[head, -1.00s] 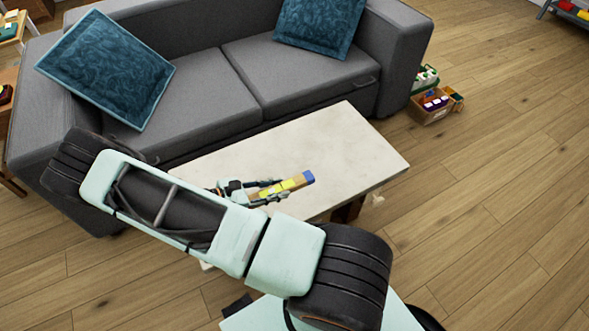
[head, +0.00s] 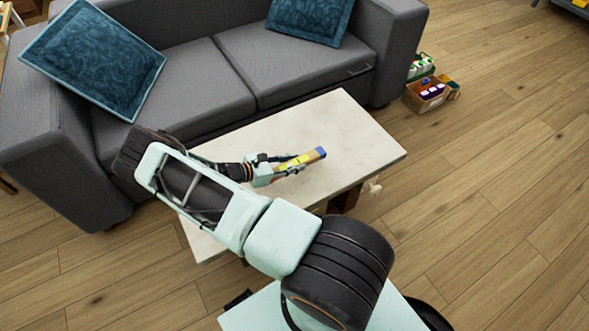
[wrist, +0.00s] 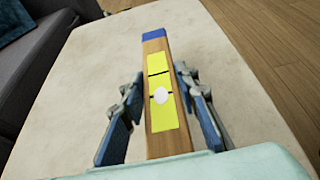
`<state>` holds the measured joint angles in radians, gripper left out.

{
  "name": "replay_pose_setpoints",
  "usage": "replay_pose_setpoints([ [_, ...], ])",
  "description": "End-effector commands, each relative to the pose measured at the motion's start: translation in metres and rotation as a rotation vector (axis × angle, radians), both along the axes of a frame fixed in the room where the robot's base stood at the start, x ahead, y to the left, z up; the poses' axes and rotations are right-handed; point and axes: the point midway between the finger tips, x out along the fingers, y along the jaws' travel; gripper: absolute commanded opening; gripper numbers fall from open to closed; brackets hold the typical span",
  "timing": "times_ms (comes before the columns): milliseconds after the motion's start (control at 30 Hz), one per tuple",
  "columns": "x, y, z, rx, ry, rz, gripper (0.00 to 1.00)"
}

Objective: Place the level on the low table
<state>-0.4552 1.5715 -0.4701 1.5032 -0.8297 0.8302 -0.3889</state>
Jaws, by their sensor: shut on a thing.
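The level (head: 313,156) is a wooden bar with a blue end and a yellow face. In the wrist view the level (wrist: 157,60) points away from me, its yellow strip and a white round spot facing the camera. My gripper (head: 288,165) is shut on it; in the wrist view the fingers (wrist: 160,108) stand on either side of it. The low table (head: 356,137) has a pale stone-like top and lies beneath the level. I cannot tell whether the level touches the top.
A grey sofa (head: 200,85) with blue cushions stands behind the table. Boxes of small items (head: 428,95) sit on the wooden floor right of the sofa. The visible tabletop around the level is clear.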

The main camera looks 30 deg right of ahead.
Motion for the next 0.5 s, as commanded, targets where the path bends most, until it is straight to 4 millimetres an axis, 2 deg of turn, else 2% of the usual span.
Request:
replay_pose_setpoints([
  [33, 0.001, -0.005, -0.007, -0.002, 0.001, -0.002, 0.00],
  [200, 0.001, -0.005, -0.033, -0.001, 0.000, 0.000, 0.00],
  [500, 0.002, -0.004, -0.035, -0.001, -0.002, -0.001, 0.00],
])
